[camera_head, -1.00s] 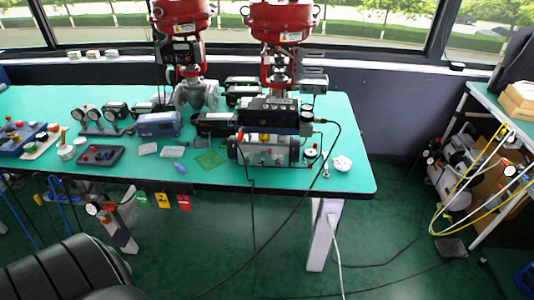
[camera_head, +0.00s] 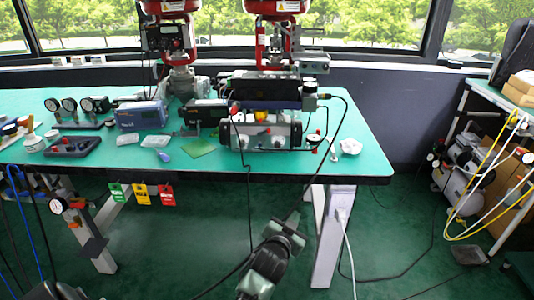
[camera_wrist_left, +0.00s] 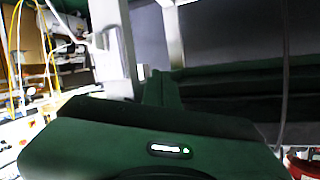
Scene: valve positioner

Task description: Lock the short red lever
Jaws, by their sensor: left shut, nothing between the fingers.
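A valve positioner unit (camera_head: 258,130) with a yellow part in its middle sits near the front edge of the green table, in the head view. A small red knob or lever end (camera_head: 234,108) shows at its upper left. Another red end (camera_head: 313,137) shows at its right by a small gauge. At this size I cannot tell which is the short red lever or how it is turned. My left gripper (camera_head: 290,222) is shut and empty, low in front of the table and below the unit, touching nothing visible. My right gripper is out of view.
The green table (camera_head: 340,165) has a dark front edge. Gauges (camera_head: 70,106), a blue box (camera_head: 142,115) and red valve actuators (camera_head: 275,8) stand around the unit. Black cables and a white cable hang below. Coloured tags (camera_head: 142,194) hang at the front. A shelf stands right.

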